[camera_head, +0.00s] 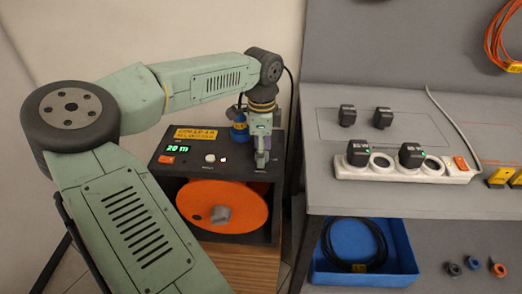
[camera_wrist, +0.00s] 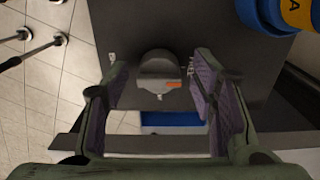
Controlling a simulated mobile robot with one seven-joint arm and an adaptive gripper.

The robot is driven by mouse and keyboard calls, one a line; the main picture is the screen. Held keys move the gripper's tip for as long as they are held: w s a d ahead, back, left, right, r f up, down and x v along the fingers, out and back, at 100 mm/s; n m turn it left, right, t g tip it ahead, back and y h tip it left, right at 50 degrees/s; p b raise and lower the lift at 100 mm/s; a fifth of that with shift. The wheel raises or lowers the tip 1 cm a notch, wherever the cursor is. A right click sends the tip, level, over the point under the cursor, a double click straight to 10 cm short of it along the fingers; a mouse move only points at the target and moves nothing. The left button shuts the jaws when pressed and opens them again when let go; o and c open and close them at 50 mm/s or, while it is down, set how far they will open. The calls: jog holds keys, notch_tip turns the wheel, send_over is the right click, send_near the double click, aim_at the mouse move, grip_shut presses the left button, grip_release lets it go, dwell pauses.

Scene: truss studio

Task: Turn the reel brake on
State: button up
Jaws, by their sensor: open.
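The reel box has a black top panel (camera_head: 190,143) with a green "20 m" display, and an orange reel (camera_head: 222,207) in its open front. My gripper (camera_head: 262,162) is over the right part of this panel, pointing down. In the wrist view a dark round knob (camera_wrist: 160,72) with a raised grip bar and a small orange mark lies between the open fingers (camera_wrist: 160,62). The fingers stand on either side of it, with visible gaps. In the head view my gripper hides this knob. I cannot read its label or tell its brake setting.
A blue cylinder with a yellow band (camera_head: 239,131) stands at the panel's back, close behind my gripper. An orange switch (camera_head: 167,159) and a white button (camera_head: 210,157) are left on the panel. A grey bench with a power strip (camera_head: 400,168) stands right; a blue tray (camera_head: 406,255) is below.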

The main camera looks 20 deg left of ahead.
jog(key=c, duration=1.1)
jog(key=shift+c, duration=0.2)
jog(key=shift+m+b, duration=0.3)
jog(key=shift+b, duration=0.05)
jog(key=m+b, duration=0.2)
jog(key=shift+f+m, duration=0.1)
jog(key=shift+m, duration=0.3)
jog(key=m+b, duration=0.2)
jog(key=m, duration=0.3)
jog(key=m+b, duration=0.1)
jog(key=m, duration=0.4)
jog(key=shift+m+b, duration=0.4)
jog(key=shift+m, duration=1.8)
